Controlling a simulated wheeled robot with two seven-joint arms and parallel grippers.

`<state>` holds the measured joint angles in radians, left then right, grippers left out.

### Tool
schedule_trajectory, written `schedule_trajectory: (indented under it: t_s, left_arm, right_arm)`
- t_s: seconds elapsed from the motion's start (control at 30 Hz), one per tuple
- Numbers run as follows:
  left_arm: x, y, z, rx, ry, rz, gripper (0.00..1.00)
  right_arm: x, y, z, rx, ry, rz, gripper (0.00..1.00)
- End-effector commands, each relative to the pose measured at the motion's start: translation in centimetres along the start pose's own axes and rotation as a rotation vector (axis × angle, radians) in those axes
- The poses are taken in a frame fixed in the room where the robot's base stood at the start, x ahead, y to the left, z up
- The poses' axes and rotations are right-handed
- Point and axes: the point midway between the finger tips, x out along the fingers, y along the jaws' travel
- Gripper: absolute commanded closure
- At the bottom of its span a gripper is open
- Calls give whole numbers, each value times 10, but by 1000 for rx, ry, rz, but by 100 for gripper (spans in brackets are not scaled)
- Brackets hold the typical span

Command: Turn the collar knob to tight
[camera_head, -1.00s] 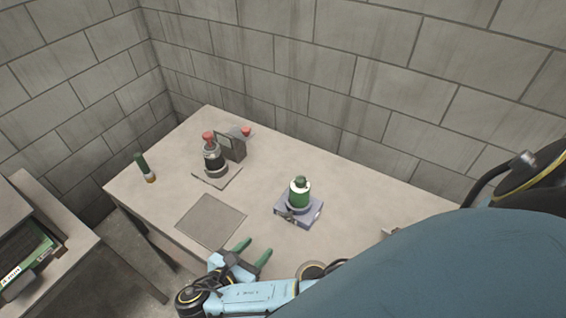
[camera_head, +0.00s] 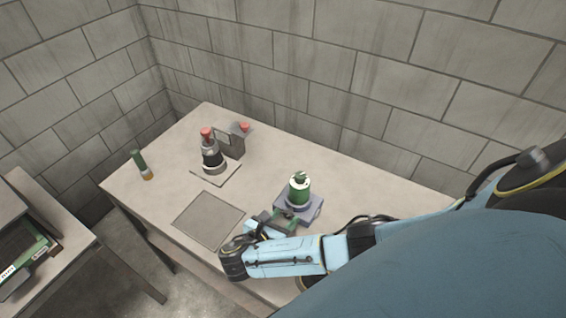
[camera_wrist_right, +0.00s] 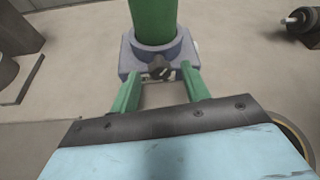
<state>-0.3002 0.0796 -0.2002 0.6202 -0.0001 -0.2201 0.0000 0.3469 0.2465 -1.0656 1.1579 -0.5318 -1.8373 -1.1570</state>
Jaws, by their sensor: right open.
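A green cylinder with a white band (camera_head: 299,188) stands upright in a blue-grey collar base (camera_head: 314,207) on the table. In the right wrist view the green cylinder (camera_wrist_right: 153,20) rises from the round collar (camera_wrist_right: 156,53), and a small dark knob (camera_wrist_right: 159,70) sits on the collar's near side. My right gripper (camera_wrist_right: 160,80) is open, its two green fingers on either side of the knob and pointing at the collar base. I cannot tell whether the fingers touch it. In the head view my right gripper (camera_head: 285,215) is at the base's near side. My left gripper is not in view.
A dark bottle with a red top (camera_head: 210,152) stands on a plate, beside a grey device with a red button (camera_head: 236,138). A flat grey mat (camera_head: 208,219) lies in front. The table's right rear is clear.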

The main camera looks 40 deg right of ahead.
Motion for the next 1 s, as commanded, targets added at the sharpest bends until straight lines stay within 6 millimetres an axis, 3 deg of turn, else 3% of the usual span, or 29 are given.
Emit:
schedule_trajectory:
  t_s: [0.3, 0.63, 1.0]
  left_arm:
    - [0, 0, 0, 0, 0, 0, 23]
    - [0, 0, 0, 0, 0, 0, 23]
    - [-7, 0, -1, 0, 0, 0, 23]
  right_arm:
    - [2, 0, 0, 0, 0, 0, 55]
    - [2, 0, 0, 0, 1, -1, 98]
    - [1, -2, 0, 55, 2, 23, 98]
